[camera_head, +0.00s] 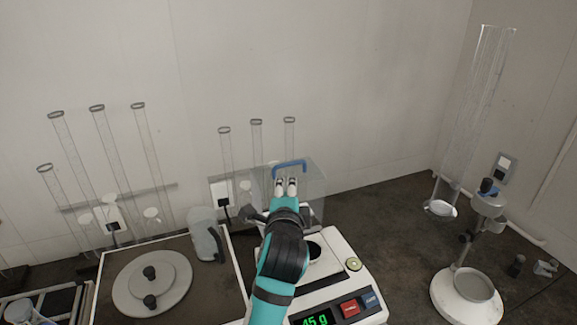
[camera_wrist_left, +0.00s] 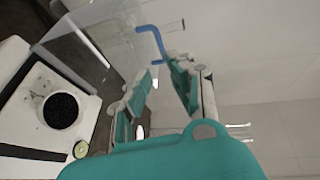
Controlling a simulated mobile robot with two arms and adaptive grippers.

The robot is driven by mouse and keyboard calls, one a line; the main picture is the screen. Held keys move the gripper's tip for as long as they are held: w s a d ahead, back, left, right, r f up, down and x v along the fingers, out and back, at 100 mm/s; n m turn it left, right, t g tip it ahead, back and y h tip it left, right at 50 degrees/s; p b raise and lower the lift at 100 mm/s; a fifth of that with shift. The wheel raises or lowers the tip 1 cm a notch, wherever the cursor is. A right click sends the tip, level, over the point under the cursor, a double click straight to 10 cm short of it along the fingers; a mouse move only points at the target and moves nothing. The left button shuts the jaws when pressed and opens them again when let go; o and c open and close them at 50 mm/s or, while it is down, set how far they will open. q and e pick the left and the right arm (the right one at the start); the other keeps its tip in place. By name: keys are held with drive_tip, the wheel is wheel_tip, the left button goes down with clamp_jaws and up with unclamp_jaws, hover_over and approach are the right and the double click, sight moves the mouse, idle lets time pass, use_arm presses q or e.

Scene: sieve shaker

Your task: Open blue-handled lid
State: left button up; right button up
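The blue handle (camera_head: 289,165) is a bent bar on top of a clear lid (camera_head: 314,183), which stands at the back of the white balance (camera_head: 343,255). My left gripper (camera_head: 286,184) is just in front of the handle, its fingertips a little below the bar. In the left wrist view the handle (camera_wrist_left: 152,38) shows just beyond the fingertips of my left gripper (camera_wrist_left: 165,68), with the clear lid (camera_wrist_left: 108,45) beside it. The two fingers are apart, with a gap between them. Whether they touch the handle cannot be told. My right gripper is out of view.
A cup of dark material (camera_wrist_left: 60,110) sits on the balance. A clear jug (camera_head: 204,232) and a round-lidded pan (camera_head: 152,283) are at left. Tall tubes (camera_head: 117,150) stand along the wall. A funnel stand (camera_head: 468,291) is at right, with bare counter between.

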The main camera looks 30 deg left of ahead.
use_arm(q)
drive_tip(key=p, duration=0.1)
approach(288, 165)
drive_tip(key=p+x, duration=0.2)
drive_tip(key=x, duration=0.7)
drive_tip(key=shift+w, duration=0.1)
drive_tip(key=shift+w+a+f, duration=0.15)
drive_tip(key=shift+w+a, duration=0.15)
drive_tip(key=shift+w, duration=0.4)
drive_tip(key=c, duration=0.4)
drive_tip(key=shift+f, duration=0.1)
clamp_jaws()
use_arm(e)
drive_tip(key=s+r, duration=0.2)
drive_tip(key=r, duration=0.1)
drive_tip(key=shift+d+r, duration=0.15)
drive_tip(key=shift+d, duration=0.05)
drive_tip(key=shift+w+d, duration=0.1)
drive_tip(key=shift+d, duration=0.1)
